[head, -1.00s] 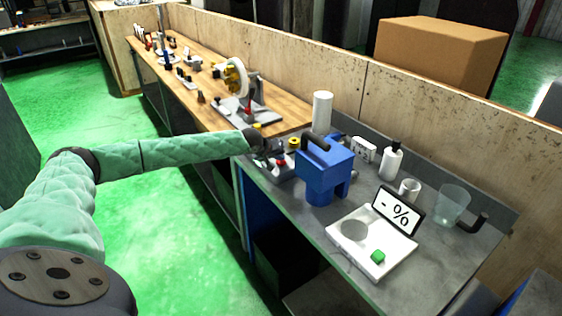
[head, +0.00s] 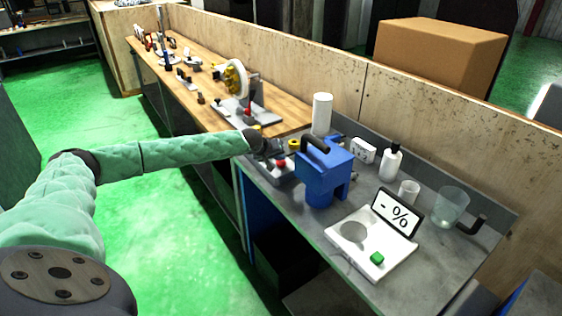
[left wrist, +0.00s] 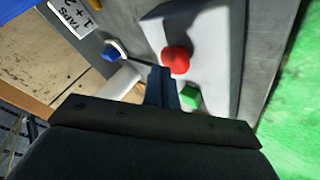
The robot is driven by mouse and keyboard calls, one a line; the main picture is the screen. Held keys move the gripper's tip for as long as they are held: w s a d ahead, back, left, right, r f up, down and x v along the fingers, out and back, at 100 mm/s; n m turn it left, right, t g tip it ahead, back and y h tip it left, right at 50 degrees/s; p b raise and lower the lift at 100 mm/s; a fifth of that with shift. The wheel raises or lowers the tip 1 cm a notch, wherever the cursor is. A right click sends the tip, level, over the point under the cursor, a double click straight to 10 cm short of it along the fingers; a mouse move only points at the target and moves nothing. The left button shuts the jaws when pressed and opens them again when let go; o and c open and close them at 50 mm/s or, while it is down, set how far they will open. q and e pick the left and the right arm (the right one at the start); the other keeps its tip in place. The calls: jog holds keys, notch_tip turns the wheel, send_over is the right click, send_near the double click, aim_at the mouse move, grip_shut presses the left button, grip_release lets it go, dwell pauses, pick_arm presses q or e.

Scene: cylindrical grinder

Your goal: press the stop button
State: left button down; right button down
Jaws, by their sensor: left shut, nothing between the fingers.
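The red stop button (head: 281,162) sits on a light grey control box beside the blue machine, on the near bench. In the left wrist view the red button (left wrist: 176,60) is a rounded knob on the pale box, with a green button (left wrist: 190,97) close by. My left gripper (head: 270,152) is shut and empty, just left of the red button in the head view. In the left wrist view its fingertips (left wrist: 162,78) appear beside the red button, between it and the green one. I cannot tell whether they touch it. My right gripper is out of view.
The blue machine (head: 325,175) stands close to the right of the control box. A blue knob (left wrist: 112,50) on a white part shows in the left wrist view. A white scale (head: 345,249), a white bottle (head: 391,163) and a clear beaker (head: 452,206) stand farther right.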

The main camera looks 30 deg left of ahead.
aim_at(279, 163)
pick_arm(q)
jog(key=shift+r, duration=0.4)
jog(key=shift+r+p, duration=2.1)
jog(key=shift+r, duration=0.45)
